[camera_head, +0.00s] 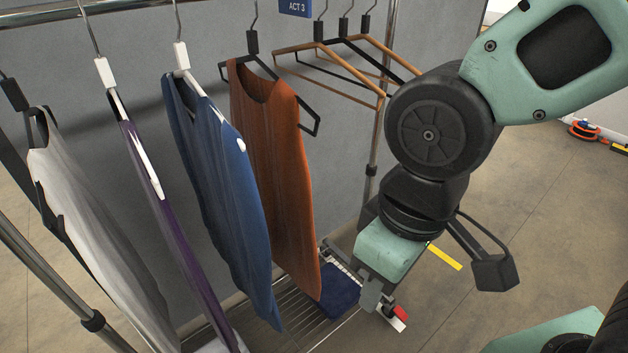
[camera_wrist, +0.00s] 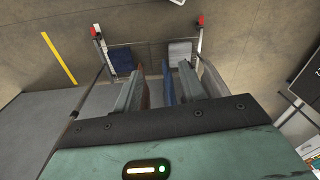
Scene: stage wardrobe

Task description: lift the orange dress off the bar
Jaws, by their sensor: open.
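The orange dress (camera_head: 275,165) hangs on a black hanger (camera_head: 252,45) in the head view, to the right of a blue garment (camera_head: 222,180). The hook runs up out of the frame, so where it meets the bar is not seen. My gripper (camera_head: 372,297) is low and to the right of the dress, apart from its hanger, pointing down. In the wrist view my gripper (camera_wrist: 160,78) shows two fingers spread apart. Narrow orange and blue strips show between them; their distance is hard to tell.
A purple garment (camera_head: 172,235) and a pale grey garment (camera_head: 85,225) hang at left. Empty wooden and black hangers (camera_head: 335,55) hang right of the dress. A navy folded cloth (camera_head: 339,290) lies on the rack's bottom shelf. A grey panel stands behind. Open floor lies at right.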

